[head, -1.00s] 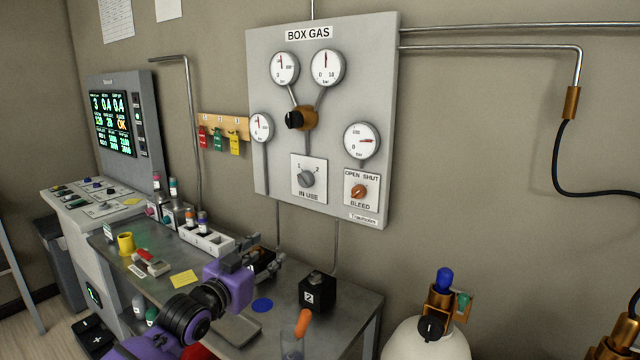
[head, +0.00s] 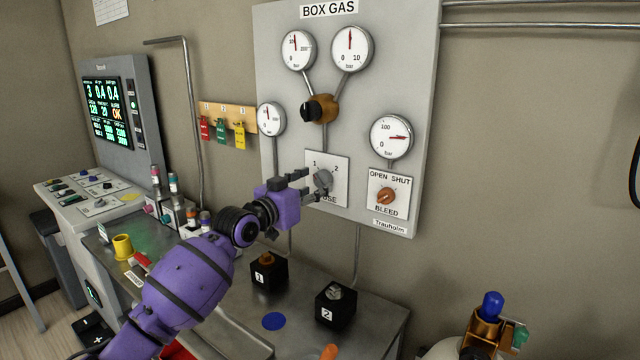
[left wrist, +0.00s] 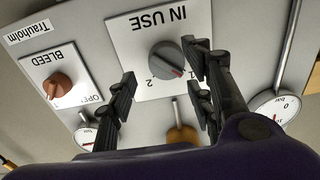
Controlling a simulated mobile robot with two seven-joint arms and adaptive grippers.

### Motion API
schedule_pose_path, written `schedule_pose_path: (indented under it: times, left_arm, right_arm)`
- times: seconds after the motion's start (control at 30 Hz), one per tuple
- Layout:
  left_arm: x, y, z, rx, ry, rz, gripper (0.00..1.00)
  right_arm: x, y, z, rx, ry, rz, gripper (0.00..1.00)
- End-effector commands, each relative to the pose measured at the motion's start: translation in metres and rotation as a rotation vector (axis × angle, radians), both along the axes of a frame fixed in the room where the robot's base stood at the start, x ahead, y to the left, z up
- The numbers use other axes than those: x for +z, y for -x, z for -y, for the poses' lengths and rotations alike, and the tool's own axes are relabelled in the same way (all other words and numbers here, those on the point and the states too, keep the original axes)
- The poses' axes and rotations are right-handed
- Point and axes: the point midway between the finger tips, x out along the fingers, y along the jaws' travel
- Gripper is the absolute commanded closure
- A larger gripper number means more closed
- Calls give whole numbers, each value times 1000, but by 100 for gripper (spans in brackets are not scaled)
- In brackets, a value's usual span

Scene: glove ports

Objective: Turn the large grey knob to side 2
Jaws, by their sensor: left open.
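The large grey knob (head: 323,181) sits on the white IN USE plate (head: 341,170) of the BOX GAS panel. My left gripper (head: 309,184) is at the knob and partly hides the plate. The open fingers of the gripper (left wrist: 163,87) stand apart, the right one close beside the knob, the left one farther off. I cannot tell whether they touch it. My right gripper is not in view.
The orange BLEED knob (head: 386,196) is just right of the IN USE plate. A brass valve with a black knob (head: 318,109) and several gauges sit above. Below, the bench (head: 235,300) carries black blocks marked 1 (head: 268,272) and 2 (head: 335,305).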

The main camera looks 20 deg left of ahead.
Motion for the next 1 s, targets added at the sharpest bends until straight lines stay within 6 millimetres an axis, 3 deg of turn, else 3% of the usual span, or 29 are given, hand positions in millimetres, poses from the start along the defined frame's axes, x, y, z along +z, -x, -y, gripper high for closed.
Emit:
schedule_pose_path:
  times: [0.2,0.53,0.83,1.0]
  left_arm:
    - [0,-24,9,0,2,-1,53]
    - [0,-28,10,0,-1,0,53]
    - [0,-28,11,-1,0,0,91]
    - [-1,-28,12,-2,-6,2,93]
  right_arm:
    - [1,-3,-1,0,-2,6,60]
    - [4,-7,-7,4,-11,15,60]
    - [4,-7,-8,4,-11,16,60]
    - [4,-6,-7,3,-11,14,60]
